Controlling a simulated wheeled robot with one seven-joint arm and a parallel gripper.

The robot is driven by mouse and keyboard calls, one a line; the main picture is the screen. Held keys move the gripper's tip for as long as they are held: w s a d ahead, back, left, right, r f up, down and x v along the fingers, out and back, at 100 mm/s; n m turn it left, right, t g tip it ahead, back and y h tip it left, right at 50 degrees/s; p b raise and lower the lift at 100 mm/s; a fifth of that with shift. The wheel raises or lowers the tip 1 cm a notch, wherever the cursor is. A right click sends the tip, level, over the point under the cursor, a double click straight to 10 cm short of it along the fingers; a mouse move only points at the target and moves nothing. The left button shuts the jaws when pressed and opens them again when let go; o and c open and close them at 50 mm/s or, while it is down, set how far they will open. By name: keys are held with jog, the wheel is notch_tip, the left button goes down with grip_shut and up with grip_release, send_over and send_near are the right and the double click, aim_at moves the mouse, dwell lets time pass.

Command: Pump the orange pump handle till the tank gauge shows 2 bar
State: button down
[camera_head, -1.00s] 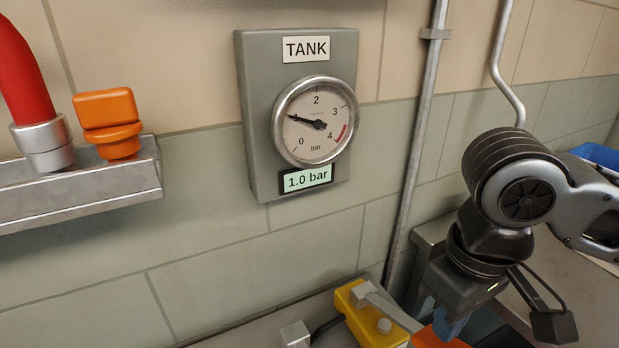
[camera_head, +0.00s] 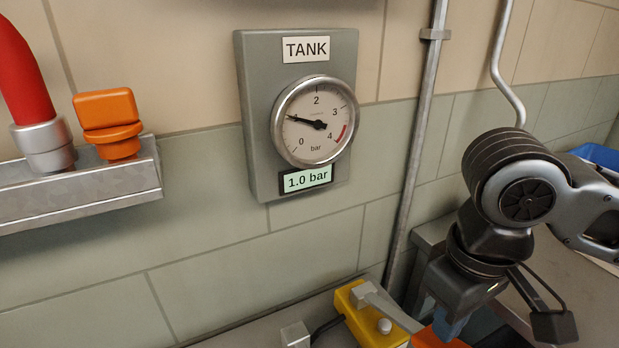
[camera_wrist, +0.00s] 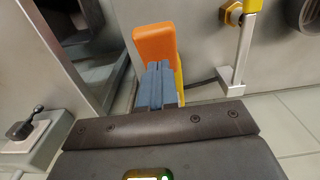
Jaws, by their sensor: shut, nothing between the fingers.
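The tank gauge (camera_head: 314,121) hangs on the wall in the head view. Its needle points near 1, and the display (camera_head: 306,179) below it reads 1.0 bar. The orange pump handle (camera_wrist: 155,43) shows in the wrist view, just beyond the fingertips; a bit of orange also shows at the bottom of the head view (camera_head: 438,340). My gripper (camera_wrist: 159,66) is shut, with its blue-grey fingers together and nothing between them. The fingertips overlap the lower part of the orange handle in the picture; I cannot tell whether they touch it.
A yellow pump body (camera_head: 365,318) with a grey lever stands at the bottom of the head view. A metal ledge (camera_head: 80,187) with a red pipe and an orange knob (camera_head: 108,122) is at left. In the wrist view, a small joystick box (camera_wrist: 35,137) stands at left and a yellow-tipped lever (camera_wrist: 245,45) at right.

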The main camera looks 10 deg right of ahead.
jog(key=shift+f, duration=0.1)
dwell(0.3)
jog(key=shift+f+b, duration=2.85)
jog(key=shift+f, duration=1.45)
notch_tip(320, 180, up, 9)
jog(key=p, duration=0.8)
jog(key=shift+f, duration=0.15)
notch_tip(320, 180, down, 8)
jog(key=b, duration=0.5)
jog(key=shift+f+b, duration=0.2)
jog(key=shift+b, duration=0.1)
jog(key=shift+r, duration=0.1)
notch_tip(320, 180, up, 8)
jog(key=p, duration=0.7)
jog(key=shift+r+p, duration=0.2)
jog(key=shift+p, duration=0.2)
